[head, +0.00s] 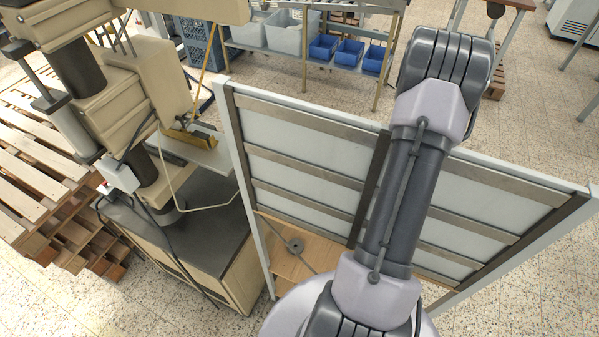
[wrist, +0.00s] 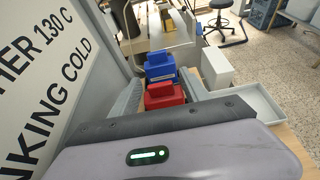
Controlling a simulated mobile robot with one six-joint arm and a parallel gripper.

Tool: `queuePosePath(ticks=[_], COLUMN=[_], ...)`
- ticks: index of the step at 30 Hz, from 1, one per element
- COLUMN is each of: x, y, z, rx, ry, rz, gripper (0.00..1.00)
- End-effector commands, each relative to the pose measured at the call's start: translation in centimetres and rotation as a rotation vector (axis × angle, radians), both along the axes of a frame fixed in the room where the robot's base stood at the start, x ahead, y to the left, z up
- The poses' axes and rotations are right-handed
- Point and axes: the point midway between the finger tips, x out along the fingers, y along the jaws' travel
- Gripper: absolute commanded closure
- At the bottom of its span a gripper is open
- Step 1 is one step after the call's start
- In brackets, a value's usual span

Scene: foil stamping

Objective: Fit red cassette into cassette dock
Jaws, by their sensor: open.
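In the wrist view, the red cassette (wrist: 164,96) stands upright, its lower part hidden behind my gripper's body. My gripper (wrist: 160,76) is open, with one grey finger on each side of the red cassette; I cannot tell whether either finger touches it. A blue cassette (wrist: 160,68) stands just beyond the red one, also roughly between the finger ends. I cannot make out the cassette dock in either view. In the head view my gripper is hidden beyond the upright panel that my arm reaches over.
A lettered white panel (wrist: 45,65) rises close on the left in the wrist view. A white box (wrist: 215,68) and a shallow tray (wrist: 256,106) are on the right. In the head view, the framed panel (head: 305,130) stands beside a beige press (head: 125,95).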

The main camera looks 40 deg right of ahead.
Motion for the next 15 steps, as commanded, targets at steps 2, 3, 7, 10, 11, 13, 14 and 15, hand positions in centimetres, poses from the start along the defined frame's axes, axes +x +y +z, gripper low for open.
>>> queuePosePath(ticks=[2, 3, 7, 10, 11, 13, 14, 15], x=[0.0, -0.2, -2.9, -5.5, -6.2, -7.7, -8.3, -8.9], y=[0.0, -0.1, -1.4, -2.4, -2.7, -3.3, -3.5, -3.8], z=[0.4, 0.7, 2.0, 3.3, 3.6, 4.2, 4.4, 4.7], rx=[0.0, 0.0, -0.001, 0.0, 0.0, -0.001, -0.001, -0.001], ry=[0.0, 0.0, 0.001, 0.0, 0.0, 0.0, 0.0, 0.0], rz=[0.0, -0.001, -0.005, -0.006, -0.006, -0.005, -0.004, -0.004], gripper=[0.46, 0.46, 0.46, 0.46, 0.46, 0.46, 0.46, 0.46])
